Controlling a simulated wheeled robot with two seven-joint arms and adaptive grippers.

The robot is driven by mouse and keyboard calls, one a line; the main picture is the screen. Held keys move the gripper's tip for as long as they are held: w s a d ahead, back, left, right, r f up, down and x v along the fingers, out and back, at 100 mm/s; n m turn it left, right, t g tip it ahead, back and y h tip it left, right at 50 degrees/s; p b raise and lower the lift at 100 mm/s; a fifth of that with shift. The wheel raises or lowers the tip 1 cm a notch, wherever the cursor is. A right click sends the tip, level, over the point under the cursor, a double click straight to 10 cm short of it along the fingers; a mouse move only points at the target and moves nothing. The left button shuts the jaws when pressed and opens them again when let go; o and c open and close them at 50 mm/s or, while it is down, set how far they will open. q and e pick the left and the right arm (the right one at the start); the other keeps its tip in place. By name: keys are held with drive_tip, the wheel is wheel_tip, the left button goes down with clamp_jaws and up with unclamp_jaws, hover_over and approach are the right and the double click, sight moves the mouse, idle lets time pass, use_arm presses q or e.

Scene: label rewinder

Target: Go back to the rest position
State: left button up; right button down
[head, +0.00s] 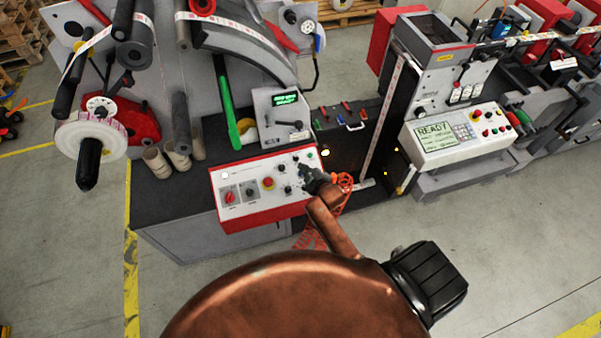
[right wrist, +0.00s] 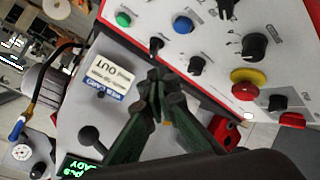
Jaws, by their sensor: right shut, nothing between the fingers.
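My right gripper (head: 310,177) is over the right part of the white and red control panel (head: 240,193) of the rewinder. In the right wrist view its dark green fingers (right wrist: 160,82) meet at the tips with nothing between them. The tips are close to a small black switch (right wrist: 156,46) on the panel. I cannot tell whether they touch it. My left gripper is not in view.
A small unit with a green display (head: 286,99) stands behind the panel. A white spool (head: 92,138) and cardboard cores (head: 157,163) are on the left. A second machine with a "READY" console (head: 445,138) stands right. The floor (head: 500,230) at right is clear.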

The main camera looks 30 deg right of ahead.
idle(0.5)
drive_tip(key=s+a+r+m+g, duration=0.1)
drive_tip(key=s+r+m+g, duration=0.15)
drive_tip(key=s, duration=0.95)
drive_tip(key=s+a+r+m+g, duration=0.1)
drive_tip(key=s+r+m+g, duration=0.15)
drive_tip(key=s, duration=0.85)
drive_tip(key=s+r+m+g, duration=0.1)
drive_tip(key=s+m+g, duration=0.25)
drive_tip(key=s, duration=0.85)
wheel_tip(320, 180, down, 42)
drive_tip(key=s+a+g+b, duration=0.1)
drive_tip(key=s+a+b, duration=0.15)
drive_tip(key=b, duration=0.85)
drive_tip(key=s+f+g+b, duration=0.1)
drive_tip(key=s+f+b, duration=0.3)
drive_tip(key=s+f, duration=0.5)
drive_tip(key=s+f+n+b, duration=0.1)
drive_tip(key=s+f+b, duration=0.3)
drive_tip(key=s+f, duration=0.6)
wheel_tip(320, 180, down, 6)
drive_tip(key=shift+s+d+r+g+y, duration=0.1)
drive_tip(key=shift+s+d+g+y, duration=0.1)
drive_tip(key=shift+d+g+y, duration=0.15)
